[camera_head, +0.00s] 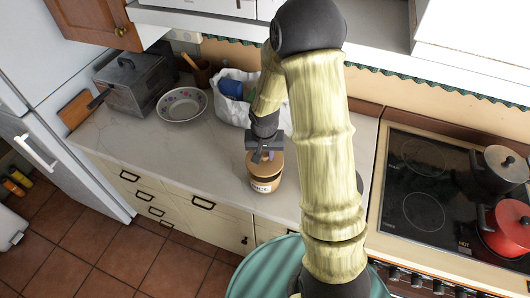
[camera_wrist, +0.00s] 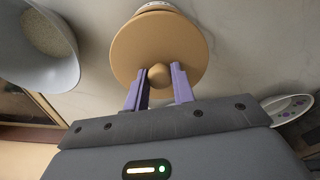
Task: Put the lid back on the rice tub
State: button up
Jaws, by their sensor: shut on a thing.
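The tan, round lid (camera_wrist: 160,38) with a small knob fills the top middle of the wrist view. My gripper (camera_wrist: 160,80) has its two purple fingers on either side of the knob, shut on it.
A patterned white bowl (camera_head: 182,106), a grey metal box (camera_head: 134,86) and a white bag (camera_head: 232,112) stand farther back. The stove (camera_head: 422,180) with pots is at right. A grey vessel (camera_wrist: 42,62) with speckled pale contents is near the lid. Counter left of the tub is clear.

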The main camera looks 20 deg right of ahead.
aim_at(264, 161)
jog(key=shift+f+b, duration=1.2)
jog(key=shift+f, duration=0.5)
jog(key=shift+f+b, duration=0.15)
jog(key=shift+b, duration=0.15)
dwell(0.9)
jog(key=o, duration=1.5)
jog(key=shift+r+p, duration=2.7)
jog(key=shift+r, duration=0.85)
